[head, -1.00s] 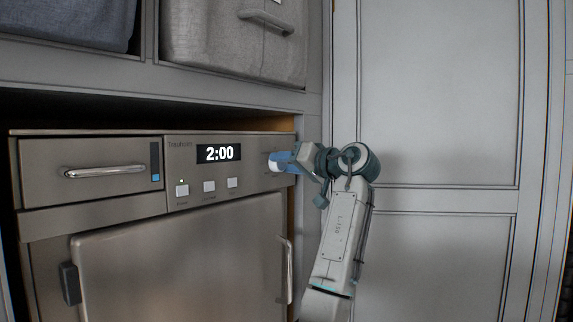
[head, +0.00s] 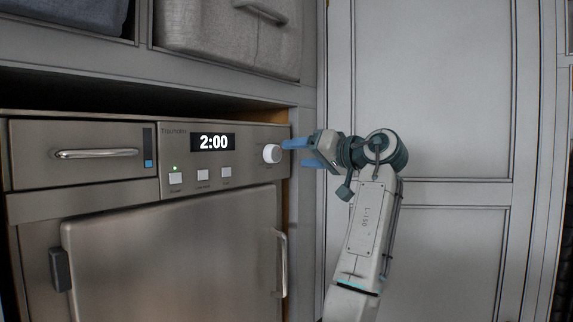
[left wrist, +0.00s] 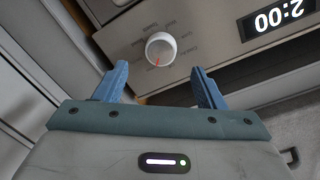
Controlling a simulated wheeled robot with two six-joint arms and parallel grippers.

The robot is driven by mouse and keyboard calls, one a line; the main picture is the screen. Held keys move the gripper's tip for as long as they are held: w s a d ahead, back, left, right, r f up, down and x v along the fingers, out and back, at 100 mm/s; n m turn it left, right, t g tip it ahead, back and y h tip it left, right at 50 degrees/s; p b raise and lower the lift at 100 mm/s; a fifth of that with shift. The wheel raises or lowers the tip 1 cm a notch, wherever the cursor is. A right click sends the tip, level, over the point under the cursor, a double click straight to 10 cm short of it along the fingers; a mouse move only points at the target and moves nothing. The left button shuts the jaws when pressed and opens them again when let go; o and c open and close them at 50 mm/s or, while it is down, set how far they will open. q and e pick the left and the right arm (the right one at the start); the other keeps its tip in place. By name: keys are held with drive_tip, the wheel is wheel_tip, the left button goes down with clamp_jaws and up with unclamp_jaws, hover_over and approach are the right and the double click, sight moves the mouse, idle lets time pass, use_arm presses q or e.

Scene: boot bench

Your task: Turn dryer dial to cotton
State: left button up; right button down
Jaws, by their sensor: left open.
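The dryer (head: 85,190) has a white round dial (head: 271,153) at the right end of its control panel. My right gripper is not in view.
The dryer's display (head: 213,142) reads 2:00, with several buttons below it. A drawer handle (head: 97,154) and a door handle (head: 281,263) stick out. Fabric bins (head: 229,40) sit on the shelf above. A grey panelled door (head: 440,90) is behind my arm.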

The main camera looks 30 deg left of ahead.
use_arm(q)
drive_tip(key=shift+s+d+r+b, duration=0.15)
drive_tip(key=shift+d+b, duration=0.15)
drive_tip(key=shift+d, duration=0.75)
drive_tip(key=shift+s+d+f+b, duration=0.15)
drive_tip(key=shift+d+b, duration=0.1)
drive_tip(key=shift+d, duration=0.8)
drive_tip(key=shift+r, duration=0.1)
